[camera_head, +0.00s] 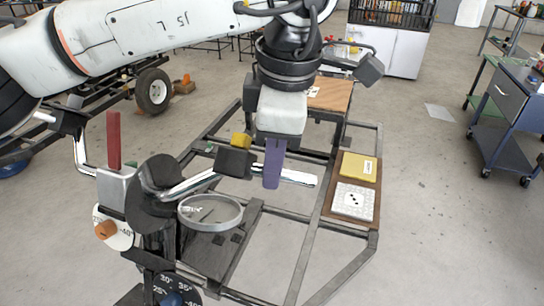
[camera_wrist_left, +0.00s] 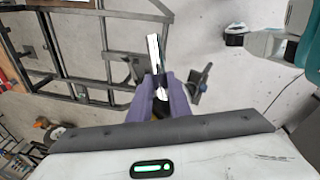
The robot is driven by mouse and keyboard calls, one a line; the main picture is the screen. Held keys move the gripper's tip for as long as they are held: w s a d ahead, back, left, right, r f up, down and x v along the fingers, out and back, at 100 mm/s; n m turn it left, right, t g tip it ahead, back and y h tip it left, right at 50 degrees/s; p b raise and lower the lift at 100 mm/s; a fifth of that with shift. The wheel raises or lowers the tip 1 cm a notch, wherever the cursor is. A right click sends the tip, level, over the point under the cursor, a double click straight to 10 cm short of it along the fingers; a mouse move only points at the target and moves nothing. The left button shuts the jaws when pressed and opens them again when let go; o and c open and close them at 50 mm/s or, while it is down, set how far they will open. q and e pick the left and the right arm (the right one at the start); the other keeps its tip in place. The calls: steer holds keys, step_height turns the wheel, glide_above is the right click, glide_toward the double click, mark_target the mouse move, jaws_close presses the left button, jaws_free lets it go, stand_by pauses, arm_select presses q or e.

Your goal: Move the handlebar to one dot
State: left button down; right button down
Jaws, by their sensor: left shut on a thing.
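The handlebar is a silver bar (camera_head: 300,178) with a dark block (camera_head: 236,162) on it, running right from a dark round hub in the head view. My left gripper (camera_head: 272,178) reaches down from above with its purple fingers across the bar. In the left wrist view the purple fingers (camera_wrist_left: 162,92) are shut on the silver bar (camera_wrist_left: 154,52), which sticks out beyond them. A white tile with several black marks (camera_head: 353,200) lies on a brown board to the right; I cannot count the dots surely. My right gripper is not in view.
A yellow plate (camera_head: 357,166) lies beside the white tile. A grey metal frame (camera_head: 300,250) surrounds this. Open floor lies to the right.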

arm_select(q)
steer(key=c, duration=1.6)
jaws_free()
steer(key=shift+w+r, duration=0.2)
steer(key=shift+r, duration=0.35)
steer(key=shift+c, duration=0.2)
steer(key=shift+f, duration=0.1)
step_height(320, 180, up, 10)
steer(key=s, duration=0.1)
steer(key=shift+s+d, duration=0.35)
steer(key=shift+d, duration=0.1)
